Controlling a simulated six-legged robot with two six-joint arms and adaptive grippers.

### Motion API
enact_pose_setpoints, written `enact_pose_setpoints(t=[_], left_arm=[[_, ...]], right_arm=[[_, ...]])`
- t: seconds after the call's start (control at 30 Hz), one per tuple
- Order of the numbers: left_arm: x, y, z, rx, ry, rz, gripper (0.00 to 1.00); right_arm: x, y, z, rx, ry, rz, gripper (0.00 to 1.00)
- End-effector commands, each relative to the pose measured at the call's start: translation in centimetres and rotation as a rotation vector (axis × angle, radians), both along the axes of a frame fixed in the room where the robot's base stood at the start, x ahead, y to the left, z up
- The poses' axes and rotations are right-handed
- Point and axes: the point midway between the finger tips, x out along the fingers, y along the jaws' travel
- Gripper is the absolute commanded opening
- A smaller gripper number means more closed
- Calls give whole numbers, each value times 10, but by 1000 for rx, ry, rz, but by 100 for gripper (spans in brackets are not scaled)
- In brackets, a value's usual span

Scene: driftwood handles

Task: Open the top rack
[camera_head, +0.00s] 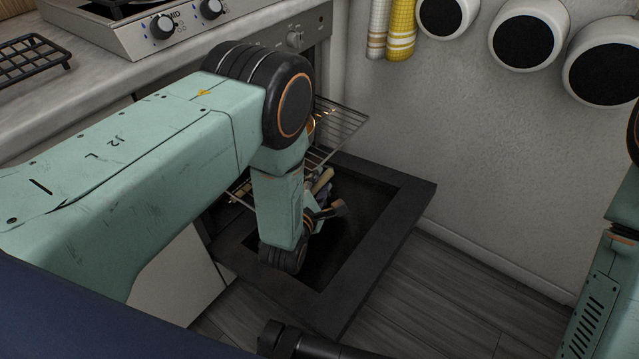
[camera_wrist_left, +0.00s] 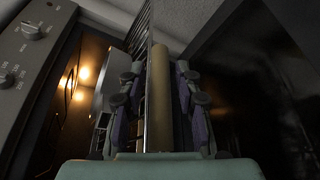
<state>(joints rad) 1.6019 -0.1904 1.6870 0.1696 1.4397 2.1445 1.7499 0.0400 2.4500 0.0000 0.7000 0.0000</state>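The top rack (camera_head: 342,124) is a wire grid that sticks out past the front of the open oven, partly hidden behind my left arm. A round wooden handle, seen in the left wrist view (camera_wrist_left: 160,95), stands along the middle between my left fingers; a little of the handle (camera_head: 322,181) shows in the head view. My left gripper (camera_head: 325,205) reaches down over the open door at the rack's front. My right gripper is out of view.
The dark oven door (camera_head: 395,235) is folded down below the rack. The stove (camera_head: 165,25) and counter are at the upper left. White round containers (camera_head: 527,35) and towels (camera_head: 400,25) are on the right wall. The wooden floor (camera_head: 450,295) right of the door is clear.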

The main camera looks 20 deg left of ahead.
Motion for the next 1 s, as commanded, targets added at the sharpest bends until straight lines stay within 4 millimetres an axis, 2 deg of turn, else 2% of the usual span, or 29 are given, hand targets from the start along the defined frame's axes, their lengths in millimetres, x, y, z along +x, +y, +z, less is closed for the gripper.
enact_pose_setpoints(t=[0.03,0.33,1.0], left_arm=[[0,0,0,0,0,0,26],[0,0,0,0,0,0,0],[0,0,0,0,0,0,0]], right_arm=[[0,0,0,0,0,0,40],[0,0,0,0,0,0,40],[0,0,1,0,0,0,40]])
